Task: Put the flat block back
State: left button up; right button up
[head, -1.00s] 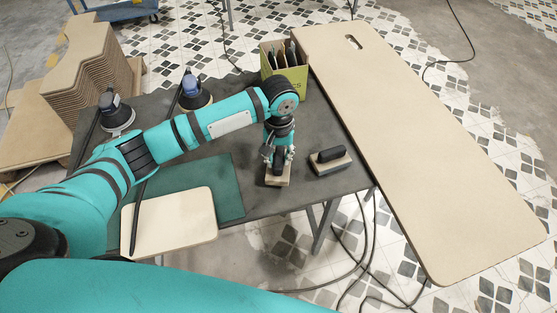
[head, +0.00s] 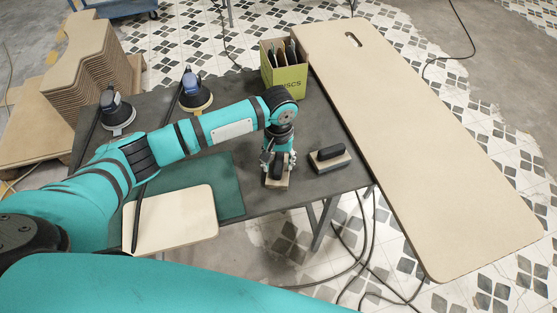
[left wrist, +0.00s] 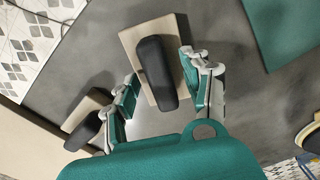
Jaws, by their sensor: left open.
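Two flat blocks with tan bases and black handles are on the dark table. One block (head: 277,167) sits near the table's front edge, under my left gripper (head: 279,158). In the left wrist view, that block (left wrist: 155,70) lies between the spread fingers of the left gripper (left wrist: 162,88), its handle running lengthwise. The fingers are open and no firm grip shows. The other block (head: 330,158) stands to the right, and it shows at the lower left in the left wrist view (left wrist: 87,122). My right gripper is not in view.
A green box (head: 283,75) of discs stands at the back. Two sanders (head: 117,112) (head: 194,92) are at the back left. A pale board (head: 172,220) lies on a green mat (head: 230,185). A long tan board (head: 430,140) borders the table's right side.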

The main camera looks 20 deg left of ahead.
aim_at(279, 162)
pick_arm(q)
notch_tip(279, 162, up, 12)
jog(key=b, duration=0.1)
jog(key=shift+r, duration=0.15)
dwell(0.6)
